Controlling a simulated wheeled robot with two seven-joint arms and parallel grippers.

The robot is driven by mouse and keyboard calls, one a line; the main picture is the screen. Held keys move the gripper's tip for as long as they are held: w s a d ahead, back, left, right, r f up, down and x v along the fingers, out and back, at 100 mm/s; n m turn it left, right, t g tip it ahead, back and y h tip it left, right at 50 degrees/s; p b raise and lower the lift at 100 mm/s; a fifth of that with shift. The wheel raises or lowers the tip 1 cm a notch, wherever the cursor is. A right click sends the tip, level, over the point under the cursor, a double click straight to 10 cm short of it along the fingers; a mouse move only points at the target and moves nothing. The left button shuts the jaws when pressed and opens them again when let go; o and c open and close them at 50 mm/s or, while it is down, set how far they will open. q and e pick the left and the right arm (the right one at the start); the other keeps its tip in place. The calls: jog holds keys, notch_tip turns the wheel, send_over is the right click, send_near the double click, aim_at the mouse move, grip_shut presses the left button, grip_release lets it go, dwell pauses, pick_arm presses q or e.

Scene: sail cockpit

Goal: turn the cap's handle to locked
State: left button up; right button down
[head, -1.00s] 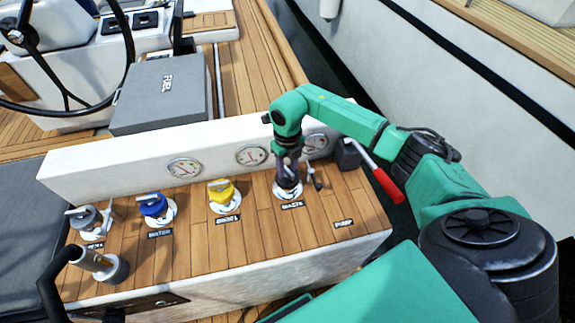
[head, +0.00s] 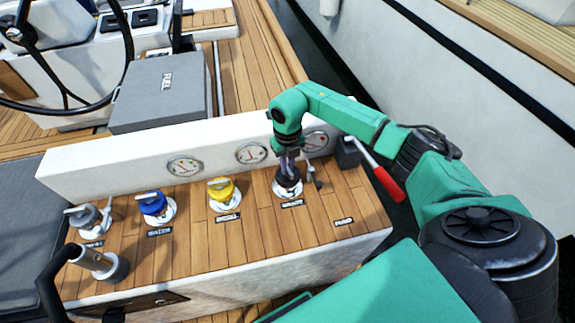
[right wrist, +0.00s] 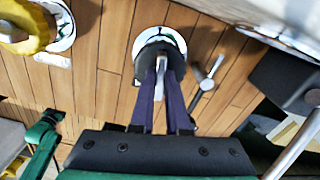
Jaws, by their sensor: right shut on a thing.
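The black cap (head: 288,181) sits in its white round fitting behind the "WASTE" label on the wooden console. It also shows in the right wrist view (right wrist: 149,56). My right gripper (head: 287,168) reaches down onto it from above. In the right wrist view its two dark fingers (right wrist: 161,72) are shut on the cap's light metal handle (right wrist: 161,64). The handle points roughly along the fingers in that view. The fingers hide part of the handle and cap. My left gripper is not in view.
A yellow cap (head: 222,189), a blue cap (head: 154,205) and a grey cap (head: 86,217) stand to the left. A small metal lever (right wrist: 207,79) is close beside the black cap. A red-handled pump lever (head: 383,178) is at right. Gauges line the white panel (head: 120,171) behind.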

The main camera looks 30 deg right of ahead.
jog(key=m, duration=1.2)
jog(key=shift+m, duration=0.3)
jog(key=shift+m+p, duration=0.45)
jog(key=shift+m, duration=1.15)
jog(key=c, duration=0.9)
grip_release()
jog(key=shift+r, duration=0.15)
